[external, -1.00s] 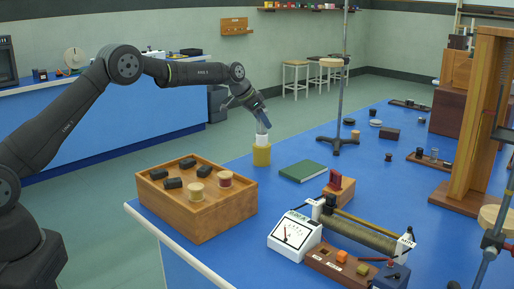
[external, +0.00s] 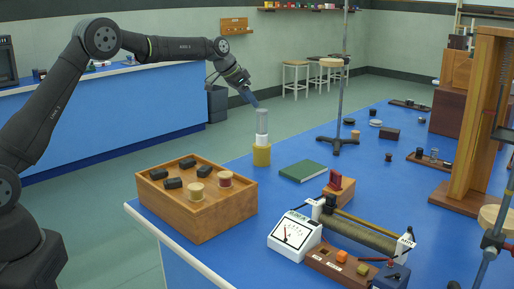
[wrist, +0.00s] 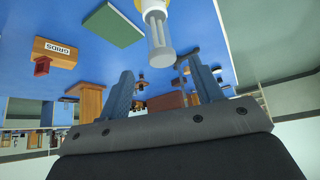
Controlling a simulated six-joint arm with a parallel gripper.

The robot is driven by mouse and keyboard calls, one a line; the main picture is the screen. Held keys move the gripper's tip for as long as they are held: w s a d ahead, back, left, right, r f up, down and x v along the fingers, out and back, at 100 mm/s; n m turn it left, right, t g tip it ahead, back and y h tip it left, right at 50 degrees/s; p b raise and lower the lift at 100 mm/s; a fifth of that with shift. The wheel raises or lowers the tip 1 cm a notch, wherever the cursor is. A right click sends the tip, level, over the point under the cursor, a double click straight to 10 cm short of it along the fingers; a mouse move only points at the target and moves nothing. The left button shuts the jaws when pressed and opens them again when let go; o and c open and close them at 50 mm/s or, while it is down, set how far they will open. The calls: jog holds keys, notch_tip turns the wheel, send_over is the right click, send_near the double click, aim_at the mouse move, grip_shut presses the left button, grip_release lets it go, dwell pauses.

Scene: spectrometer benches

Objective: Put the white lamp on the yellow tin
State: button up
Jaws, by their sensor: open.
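The white lamp (external: 261,130) has a white base and a grey glassy upper part. It stands upright on top of the yellow tin (external: 262,155), near the left edge of the blue bench. In the wrist view the lamp (wrist: 158,35) shows beyond the fingers, with a sliver of yellow tin (wrist: 160,3) behind its base. My gripper (external: 255,103) is above the lamp, tilted down toward its top. In the wrist view my gripper (wrist: 160,82) has its two blue fingers spread wide with nothing between them, clear of the lamp.
A wooden tray (external: 222,212) with black blocks and spools stands at front left. A green book (external: 303,171) lies right of the tin. A retort stand (external: 338,141) rises behind it. A meter (external: 294,236) and a coil (external: 362,235) are in front.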

aim_at(261, 110)
jog(key=shift+v, duration=1.2)
jog(key=x, duration=1.2)
jog(key=shift+f, duration=0.15)
jog(key=shift+r, duration=1.3)
